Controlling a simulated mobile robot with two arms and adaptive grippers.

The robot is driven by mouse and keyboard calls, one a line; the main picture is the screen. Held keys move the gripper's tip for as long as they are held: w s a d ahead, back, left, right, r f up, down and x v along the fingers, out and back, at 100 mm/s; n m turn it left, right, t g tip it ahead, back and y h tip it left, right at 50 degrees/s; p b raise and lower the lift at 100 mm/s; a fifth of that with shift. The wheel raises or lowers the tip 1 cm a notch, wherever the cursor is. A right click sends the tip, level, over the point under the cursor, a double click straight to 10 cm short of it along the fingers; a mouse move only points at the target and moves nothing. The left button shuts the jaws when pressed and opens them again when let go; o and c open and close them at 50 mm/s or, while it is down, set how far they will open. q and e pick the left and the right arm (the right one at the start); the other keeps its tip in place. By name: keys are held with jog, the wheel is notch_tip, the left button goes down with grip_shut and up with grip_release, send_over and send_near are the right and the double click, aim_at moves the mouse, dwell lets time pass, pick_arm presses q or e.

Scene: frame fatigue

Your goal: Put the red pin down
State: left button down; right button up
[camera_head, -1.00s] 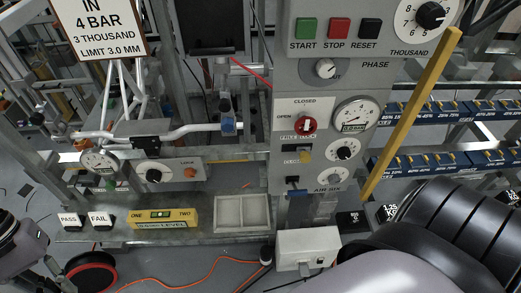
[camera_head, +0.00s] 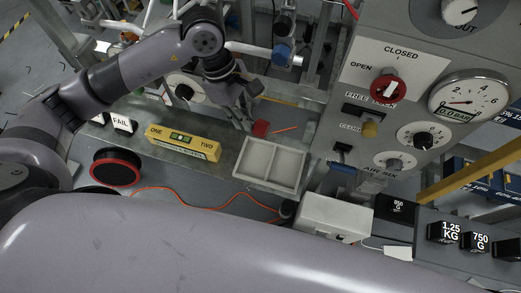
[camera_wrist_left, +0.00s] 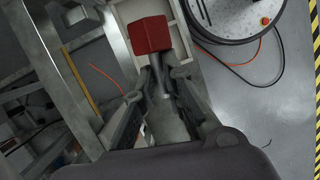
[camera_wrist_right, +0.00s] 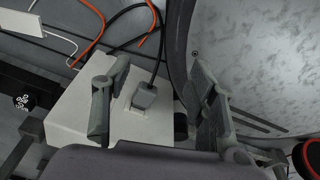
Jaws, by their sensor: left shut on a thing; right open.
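The red pin has a red block head (camera_wrist_left: 150,35) and a grey shaft (camera_wrist_left: 160,78) in the left wrist view. My left gripper (camera_wrist_left: 158,92) is shut on the shaft, with the red head beyond the fingertips. In the head view the left gripper (camera_head: 247,120) hangs over the bench, with the red head (camera_head: 260,128) at its tips, just behind the pale two-compartment tray (camera_head: 236,168). Whether the pin touches anything is unclear. My right gripper (camera_wrist_right: 152,85) is open and empty in the right wrist view, above a white box (camera_wrist_right: 70,120); it is outside the head view.
A yellow level block (camera_head: 183,142) lies left of the tray, with a FAIL block (camera_head: 124,123) farther left. The grey control panel (camera_head: 330,100) rises at right. The white box (camera_head: 333,216) stands front right. Both tray compartments look empty.

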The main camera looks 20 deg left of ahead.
pick_arm(q)
jog(key=n, duration=0.1)
send_over(253, 160)
jog(key=a, duration=0.1)
notch_tip(253, 160, down, 5)
notch_tip(253, 160, down, 11)
jog(key=shift+w+f+p, duration=0.1)
jog(key=shift+p, duration=0.3)
notch_tip(253, 160, down, 4)
jog(key=shift+r, duration=0.1)
jog(key=shift+f, duration=0.4)
pick_arm(e)
jog(key=s, duration=0.2)
jog(key=shift+s+g, duration=0.3)
jog(key=shift+s, duration=0.1)
